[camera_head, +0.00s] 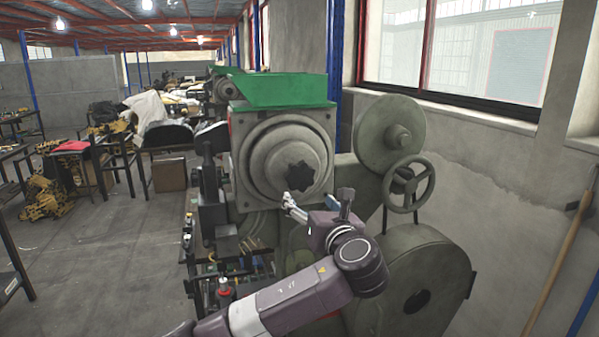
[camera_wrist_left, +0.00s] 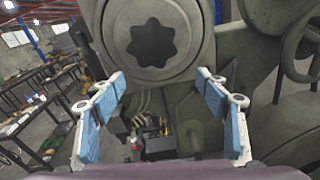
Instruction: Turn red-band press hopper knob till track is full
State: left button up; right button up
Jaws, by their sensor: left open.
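The press (camera_head: 283,160) stands in front of me with a green hopper (camera_head: 280,91) on top. A dark star-shaped knob (camera_head: 299,177) sits at the centre of its round stepped face. The knob also shows at the top of the left wrist view (camera_wrist_left: 154,43). My left gripper (camera_head: 315,200) is just below and to the right of the knob, not touching it as far as I can see. In the left wrist view its blue-padded fingers (camera_wrist_left: 160,88) are spread wide with nothing between them. My right gripper is not in view.
A handwheel (camera_head: 408,184) and a round pulley (camera_head: 391,134) are at the press's right, close to my left arm. A red-capped bottle (camera_head: 224,289) and small parts are below the press face. Tables and heaped goods stand at left, with open floor between.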

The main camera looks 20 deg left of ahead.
aim_at(300, 178)
pick_arm(q)
jog(key=shift+m+y, duration=0.3)
jog(key=w+a+r+p, duration=0.2)
jog(key=w, duration=0.1)
jog(key=w+a+r+p, duration=0.1)
jog(key=w+a, duration=0.1)
jog(key=shift+w+r, duration=0.15)
jog(key=shift+w+a+p, duration=0.25)
jog(key=shift+w+p, duration=0.1)
jog(key=shift+w, duration=0.2)
jog(key=shift+f, duration=0.2)
jog(key=c, duration=1.2)
